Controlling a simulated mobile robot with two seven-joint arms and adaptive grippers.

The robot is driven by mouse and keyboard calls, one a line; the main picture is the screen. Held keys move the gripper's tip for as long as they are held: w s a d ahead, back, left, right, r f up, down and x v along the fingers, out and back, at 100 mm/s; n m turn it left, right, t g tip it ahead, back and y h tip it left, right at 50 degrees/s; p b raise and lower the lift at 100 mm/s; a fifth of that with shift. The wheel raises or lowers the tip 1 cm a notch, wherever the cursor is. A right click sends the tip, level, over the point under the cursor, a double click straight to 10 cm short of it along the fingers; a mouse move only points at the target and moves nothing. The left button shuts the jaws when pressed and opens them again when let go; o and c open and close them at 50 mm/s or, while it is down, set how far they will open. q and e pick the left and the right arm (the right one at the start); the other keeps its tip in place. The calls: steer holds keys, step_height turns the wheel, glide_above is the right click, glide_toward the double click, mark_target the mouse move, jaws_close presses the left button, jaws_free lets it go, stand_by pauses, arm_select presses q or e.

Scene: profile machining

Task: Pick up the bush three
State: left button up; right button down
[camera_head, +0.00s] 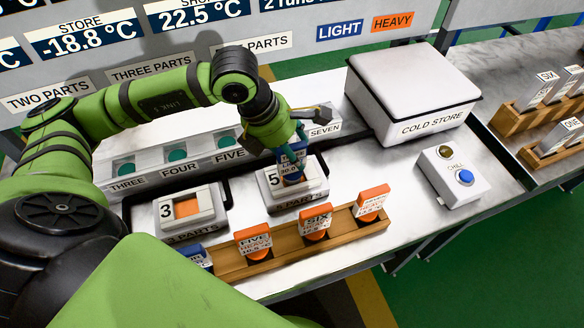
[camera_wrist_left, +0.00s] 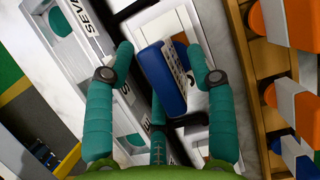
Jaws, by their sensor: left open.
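A blue block with a white label (camera_head: 291,160) stands tilted in the white stand showing 5 (camera_head: 262,185); its name is too small to read. It also shows in the left wrist view (camera_wrist_left: 160,78), between my left gripper's fingers. My left gripper (camera_wrist_left: 163,62) is open around the block, with gaps visible beside it. In the head view the gripper (camera_head: 290,135) is just above the stand and partly hides the block. A slot labelled THREE (camera_head: 127,184) holds a teal round piece (camera_head: 123,169). No readable label names a bush three. My right gripper is not in view.
A wooden rack (camera_head: 285,247) in front holds orange blocks and a partly hidden blue one. A stand showing 3 (camera_head: 187,213) is to the left. The white cold store (camera_head: 415,85) and a button box (camera_head: 452,177) stand right. Metal counter is clear between rack and button box.

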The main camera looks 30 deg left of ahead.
arm_select(q)
jaws_close()
steer(key=shift+r, duration=0.15)
